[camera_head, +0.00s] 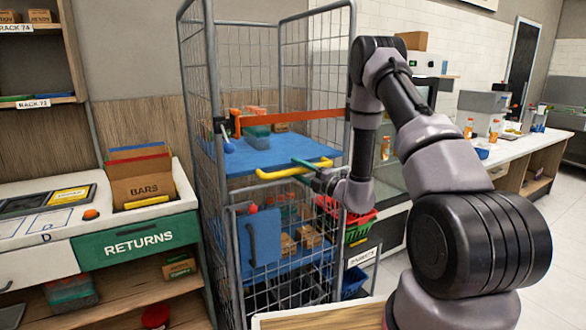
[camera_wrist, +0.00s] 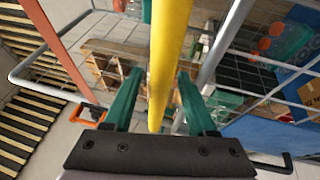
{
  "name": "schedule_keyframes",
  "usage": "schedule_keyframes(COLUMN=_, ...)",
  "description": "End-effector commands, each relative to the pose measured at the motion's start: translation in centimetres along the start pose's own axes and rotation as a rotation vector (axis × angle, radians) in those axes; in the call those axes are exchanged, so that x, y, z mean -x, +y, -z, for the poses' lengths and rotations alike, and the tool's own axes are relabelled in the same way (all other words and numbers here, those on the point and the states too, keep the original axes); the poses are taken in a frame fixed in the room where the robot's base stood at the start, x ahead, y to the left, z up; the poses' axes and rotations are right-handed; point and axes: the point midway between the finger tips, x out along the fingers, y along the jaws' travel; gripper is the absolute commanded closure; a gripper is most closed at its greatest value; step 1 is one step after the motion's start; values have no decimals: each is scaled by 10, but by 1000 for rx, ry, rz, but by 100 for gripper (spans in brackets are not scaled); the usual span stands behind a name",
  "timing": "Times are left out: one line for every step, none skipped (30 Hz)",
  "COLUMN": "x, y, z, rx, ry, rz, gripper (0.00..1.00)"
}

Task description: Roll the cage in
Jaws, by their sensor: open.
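The tall grey wire roll cage (camera_head: 211,90) stands in the middle of the head view, with a blue shelf (camera_head: 240,160) and a red-orange strap (camera_head: 300,118) across its front. A yellow handle (camera_head: 270,174) runs across the cage front at shelf height. My gripper (camera_head: 305,165) is at the right part of this handle. In the wrist view, the yellow handle (camera_wrist: 170,35) passes between the green fingers of my gripper (camera_wrist: 160,75). The fingers are apart, with a visible gap on each side of the bar. Contact with the bar cannot be told.
A counter with a green RETURNS panel (camera_head: 125,243) is close to the cage's left. Red and green crates (camera_head: 355,230) and a blue bin (camera_head: 353,282) are right of the cage. A long white counter (camera_head: 510,150) lies farther right, with open floor (camera_head: 560,235) before it.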

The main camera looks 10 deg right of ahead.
Motion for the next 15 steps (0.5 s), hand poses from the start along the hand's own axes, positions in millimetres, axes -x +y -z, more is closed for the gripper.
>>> schedule_keyframes(x=-7, y=0, z=0, rx=1, ry=2, rz=0, gripper=43)
schedule_keyframes(x=-10, y=0, z=1, rx=1, ry=2, rz=0, gripper=43)
schedule_keyframes(x=-14, y=0, z=0, rx=1, ry=1, rz=-1, gripper=43)
schedule_keyframes(x=-16, y=0, z=0, rx=1, ry=1, rz=-1, gripper=43)
schedule_keyframes(x=-17, y=0, z=0, rx=0, ry=1, rz=0, gripper=43)
schedule_keyframes(x=-19, y=0, z=0, rx=0, ry=1, rz=0, gripper=43)
schedule_keyframes(x=-20, y=0, z=0, rx=1, ry=0, rz=0, gripper=43)
schedule_keyframes(x=-21, y=0, z=0, rx=1, ry=0, rz=0, gripper=43)
schedule_keyframes(x=-21, y=0, z=0, rx=0, ry=0, rz=0, gripper=43)
schedule_keyframes(x=-21, y=0, z=0, rx=0, ry=0, rz=0, gripper=43)
schedule_keyframes(x=-21, y=0, z=0, rx=0, ry=0, rz=0, gripper=43)
schedule_keyframes(x=-21, y=0, z=0, rx=0, ry=0, rz=0, gripper=43)
schedule_keyframes(x=-21, y=0, z=0, rx=0, ry=0, rz=0, gripper=43)
schedule_keyframes(x=-21, y=0, z=0, rx=0, ry=0, rz=0, gripper=43)
schedule_keyframes(x=-21, y=0, z=0, rx=0, ry=0, rz=0, gripper=43)
